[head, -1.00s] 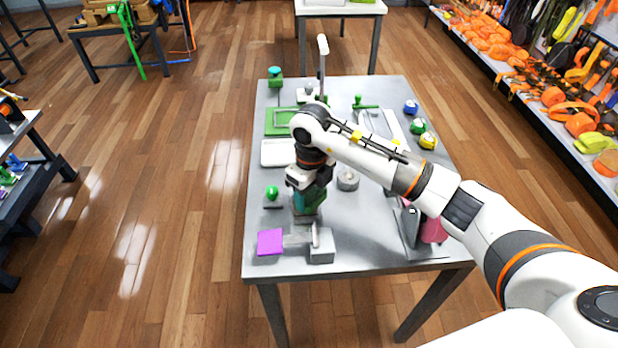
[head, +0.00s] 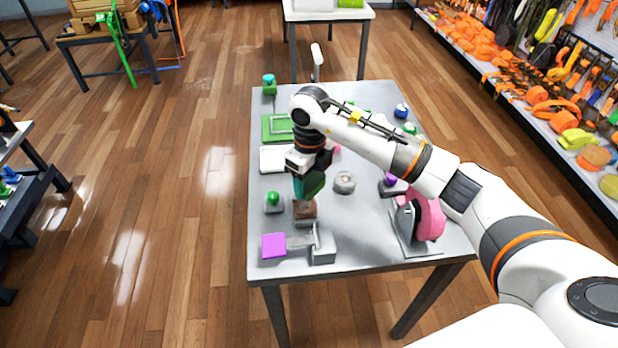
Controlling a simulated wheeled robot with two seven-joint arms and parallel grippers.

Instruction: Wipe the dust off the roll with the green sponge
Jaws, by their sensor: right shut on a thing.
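My right gripper (head: 309,179) is shut on the green sponge (head: 315,186), which is partly hidden by the fingers. It hangs above the table, just over a small brown block or holder (head: 305,209); I cannot tell whether there is a gap between them. A grey ring-shaped roll (head: 344,182) lies to the right of the gripper, apart from it. A larger pink roll (head: 430,216) stands upright in a grey stand at the right front of the table. Dust cannot be made out on either roll. My left gripper is out of view.
The grey table (head: 365,245) also holds a purple square (head: 274,245) by a grey fixture (head: 322,248), a green knob (head: 273,199), a white tray (head: 272,159) and a green frame (head: 276,128). My right arm hides part of the table's right side.

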